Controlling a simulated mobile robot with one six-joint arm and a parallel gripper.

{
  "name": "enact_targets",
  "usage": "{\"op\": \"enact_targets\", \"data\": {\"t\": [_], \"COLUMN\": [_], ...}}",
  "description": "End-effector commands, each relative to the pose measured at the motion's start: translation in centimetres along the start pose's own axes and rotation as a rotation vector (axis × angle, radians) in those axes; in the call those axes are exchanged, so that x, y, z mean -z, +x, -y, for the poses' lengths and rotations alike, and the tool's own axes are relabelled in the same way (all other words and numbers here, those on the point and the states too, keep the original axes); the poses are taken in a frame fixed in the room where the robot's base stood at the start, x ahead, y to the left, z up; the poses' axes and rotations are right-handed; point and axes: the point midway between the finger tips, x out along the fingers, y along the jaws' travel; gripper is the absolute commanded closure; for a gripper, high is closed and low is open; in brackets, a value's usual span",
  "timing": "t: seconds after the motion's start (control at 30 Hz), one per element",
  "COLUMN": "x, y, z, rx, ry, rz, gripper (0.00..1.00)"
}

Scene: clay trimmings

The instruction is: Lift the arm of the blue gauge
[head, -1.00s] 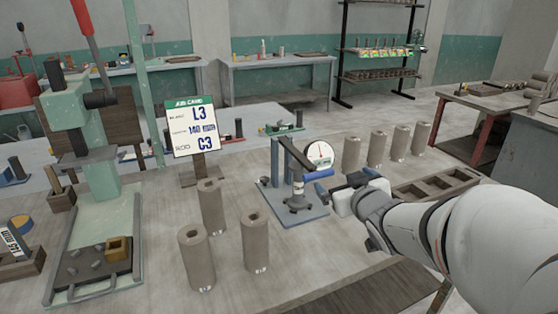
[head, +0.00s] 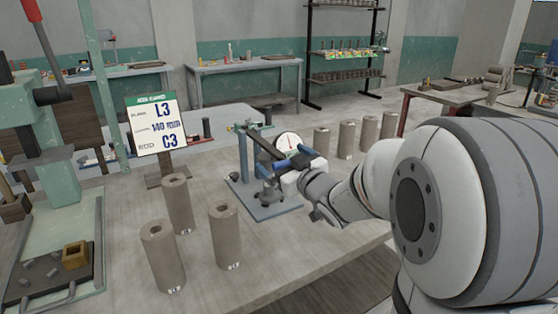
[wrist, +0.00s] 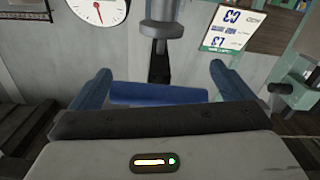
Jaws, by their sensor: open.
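The blue gauge (head: 275,210) stands on the worktable, with a blue base, an upright post and a white round dial. Its arm ends in a blue handle (head: 293,163) on the side facing my arm. My gripper (wrist: 160,69) is open, its blue fingers spread left and right in the wrist view. The blue handle (wrist: 155,93) lies crosswise between the fingers, in front of the palm, with a gap at least on the right. The dial (wrist: 98,10) shows at the top left of the wrist view. In the head view my wrist hides part of the gripper.
Several grey-brown cylinders stand on the table, some in front of the gauge (head: 225,236) and some behind it (head: 347,139). A job card (head: 156,124) stands left of the gauge. A green press (head: 50,130) is at the far left. The table's front edge runs below my arm.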

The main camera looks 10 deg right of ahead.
Motion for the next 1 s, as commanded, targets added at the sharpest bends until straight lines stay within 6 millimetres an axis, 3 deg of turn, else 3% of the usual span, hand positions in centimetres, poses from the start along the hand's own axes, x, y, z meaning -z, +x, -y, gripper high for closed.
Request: {"op": "enact_targets", "data": {"t": [0.3, 0.9, 0.93, 1.0], "x": [0.02, -0.03, 0.13, 0.04], "y": [0.27, 0.23, 0.45, 0.29], "z": [-0.05, -0.07, 0.68, 0.14], "rx": [-0.001, -0.002, 0.002, -0.002], "ry": [0.0, 0.0, 0.0, 0.0], "rz": [0.0, 0.001, 0.0, 0.002], "gripper": [0.02, 0.51, 0.52, 0.52]}}
